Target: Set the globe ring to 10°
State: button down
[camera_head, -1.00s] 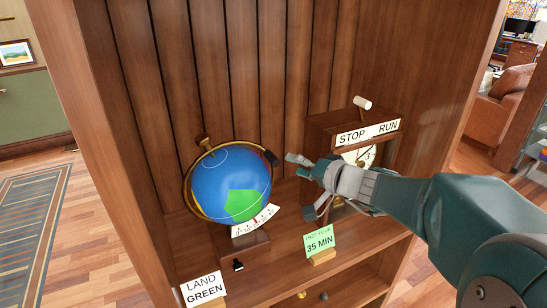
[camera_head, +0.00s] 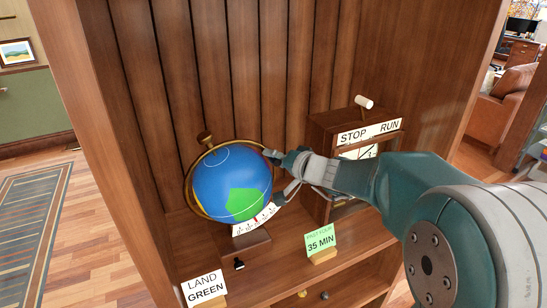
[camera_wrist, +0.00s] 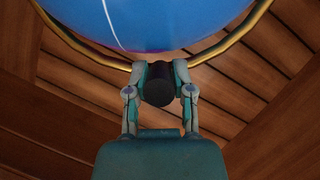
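The globe (camera_head: 232,183) is blue with a green land patch and stands on the shelf, inside a brass ring (camera_head: 189,190) with a brass knob at its upper left. A dark cylindrical knob (camera_wrist: 157,86) sits on the ring at the globe's right side. My gripper (camera_wrist: 160,78) has a finger on each side of this dark knob and looks shut on it; my fingers mostly hide the knob in the head view. A white graduated scale (camera_head: 254,222) is below the globe; its numbers are too small to read.
A wooden clock box (camera_head: 322,133) with a STOP/RUN label stands right of the globe, close behind my arm. A green 35 MIN card (camera_head: 320,241) and a white LAND GREEN card (camera_head: 204,288) stand at the shelf front. The cabinet's back panel (camera_head: 235,80) is behind the globe.

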jog(key=shift+w+d+f+m+y, duration=0.1)
jog(key=shift+d+f+m+y, duration=0.15)
jog(key=shift+f+m, duration=0.25)
jog(key=shift+w+d+f+m+y, duration=0.1)
jog(key=shift+d+f+m+y, duration=0.15)
jog(key=shift+f+m, duration=0.2)
jog(key=shift+c, duration=2.4)
grip_release()
jog(key=v, duration=1.2)
jog(key=shift+f, duration=0.15)
jog(key=shift+a, duration=0.1)
